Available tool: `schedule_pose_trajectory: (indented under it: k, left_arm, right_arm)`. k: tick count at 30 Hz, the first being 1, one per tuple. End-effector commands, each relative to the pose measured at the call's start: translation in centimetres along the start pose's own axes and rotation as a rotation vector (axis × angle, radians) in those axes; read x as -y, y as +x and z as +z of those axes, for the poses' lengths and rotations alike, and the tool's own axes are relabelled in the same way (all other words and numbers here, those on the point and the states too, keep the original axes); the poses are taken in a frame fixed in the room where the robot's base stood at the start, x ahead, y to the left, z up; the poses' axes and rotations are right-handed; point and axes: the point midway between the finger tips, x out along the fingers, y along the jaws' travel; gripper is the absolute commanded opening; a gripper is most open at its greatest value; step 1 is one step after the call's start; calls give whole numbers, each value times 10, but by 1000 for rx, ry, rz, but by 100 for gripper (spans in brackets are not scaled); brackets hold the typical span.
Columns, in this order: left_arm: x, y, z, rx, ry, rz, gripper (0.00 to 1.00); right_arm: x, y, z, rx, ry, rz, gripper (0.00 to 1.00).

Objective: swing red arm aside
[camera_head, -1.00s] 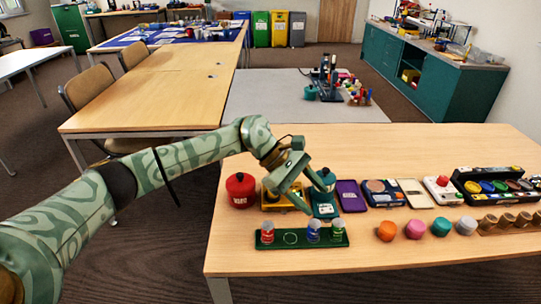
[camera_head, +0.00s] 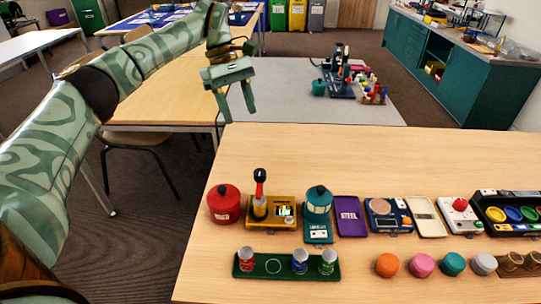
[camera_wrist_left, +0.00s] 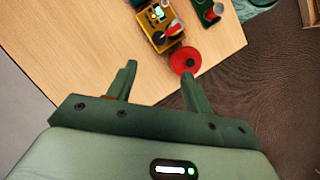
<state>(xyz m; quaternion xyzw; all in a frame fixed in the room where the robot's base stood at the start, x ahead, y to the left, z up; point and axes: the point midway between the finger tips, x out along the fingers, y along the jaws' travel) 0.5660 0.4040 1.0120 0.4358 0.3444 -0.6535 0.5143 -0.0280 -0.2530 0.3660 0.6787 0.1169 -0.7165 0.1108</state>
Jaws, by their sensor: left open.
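The yellow device (camera_head: 284,223) stands on the near table between the red pot (camera_head: 223,204) and the teal canister unit (camera_head: 318,212). An upright stick (camera_head: 260,184) with a red and black top rises from its left part. It is the only arm-like red part I see; whether it is the red arm I cannot tell for sure. My left gripper (camera_head: 238,110) is open and empty, raised beyond the table's far left corner, apart from the device. In the left wrist view the yellow device (camera_wrist_left: 158,20) and red pot (camera_wrist_left: 185,59) lie beyond the open fingers (camera_wrist_left: 160,72). My right gripper is out of view.
A green rack (camera_head: 273,265) with several small cylinders lies in front of the device. To the right are a purple STEEL block (camera_head: 349,215), a scale (camera_head: 387,214) and several coloured knobs. The far half of the table (camera_head: 400,155) is clear.

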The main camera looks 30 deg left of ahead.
Motion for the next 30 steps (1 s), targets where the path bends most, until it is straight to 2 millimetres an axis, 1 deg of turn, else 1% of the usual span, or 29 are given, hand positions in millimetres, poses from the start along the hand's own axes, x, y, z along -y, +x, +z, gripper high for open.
schedule_pose_trajectory:
  k: [2,5,8,9,12,15,18,21,25,30]
  left_arm:
    - [1,3,-1,0,-2,-2,51]
    - [0,16,-2,1,-2,-5,51]
    - [0,39,-3,2,-1,-9,51]
    - [0,49,-4,2,-1,-9,51]
    - [0,77,-4,2,-1,-11,51]
    - [0,103,-4,2,-2,-11,51]
    - [1,125,-3,2,-2,-9,51]
    - [1,143,-2,2,-3,-7,51]
    - [1,157,-1,0,-2,-4,51]
    - [1,163,0,0,-1,-1,51]
  right_arm:
    - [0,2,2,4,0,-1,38]
    - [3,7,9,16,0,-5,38]
    - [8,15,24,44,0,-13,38]
    - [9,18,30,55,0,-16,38]
    - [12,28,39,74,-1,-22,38]
    - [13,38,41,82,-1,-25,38]
    - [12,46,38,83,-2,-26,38]
    - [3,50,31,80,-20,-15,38]
    - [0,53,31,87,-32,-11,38]
    - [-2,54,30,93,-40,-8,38]
